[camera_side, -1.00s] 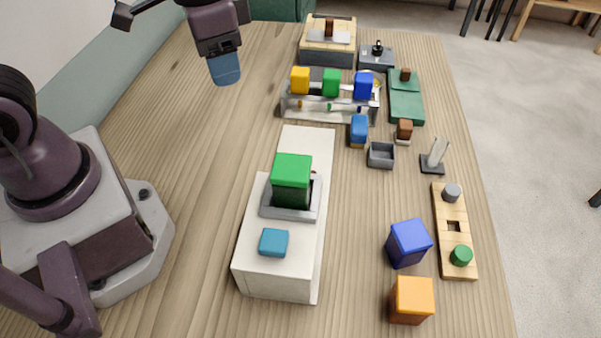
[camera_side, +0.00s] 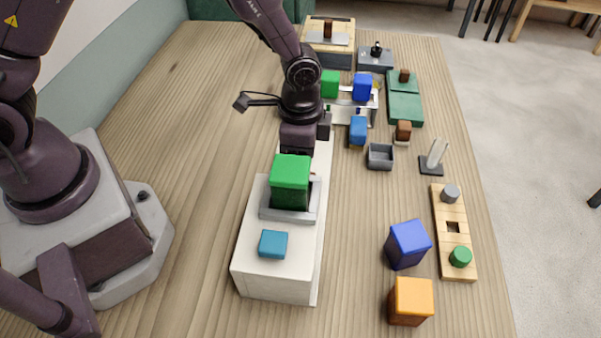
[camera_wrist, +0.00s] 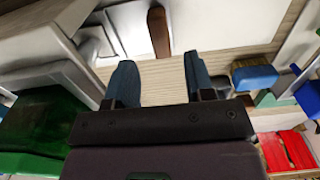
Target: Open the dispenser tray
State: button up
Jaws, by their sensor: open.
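A white unit (camera_side: 262,275), apparently the dispenser, stands mid-table in the side view. It has a green block (camera_side: 291,172) in a grey frame and a blue button (camera_side: 273,244) on its near top. A low white strip (camera_side: 323,160) runs back from it. My gripper points down just beyond the green block, its fingers hidden there. In the wrist view my gripper (camera_wrist: 158,78) is open, its two blue fingers apart with nothing between them. A brown bar (camera_wrist: 158,32) on a pale surface lies beyond the fingertips. I cannot tell whether it is a tray handle.
A rack behind my wrist carries green and blue blocks (camera_side: 362,86). A blue-topped block (camera_side: 358,131) and a small grey bin (camera_side: 380,156) stand to the right. Blue (camera_side: 408,244) and orange (camera_side: 412,300) cubes stand front right. The table's left side is clear.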

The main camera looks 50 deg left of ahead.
notch_tip(320, 180, down, 6)
jog(key=shift+f, duration=0.2)
jog(key=shift+c, duration=0.2)
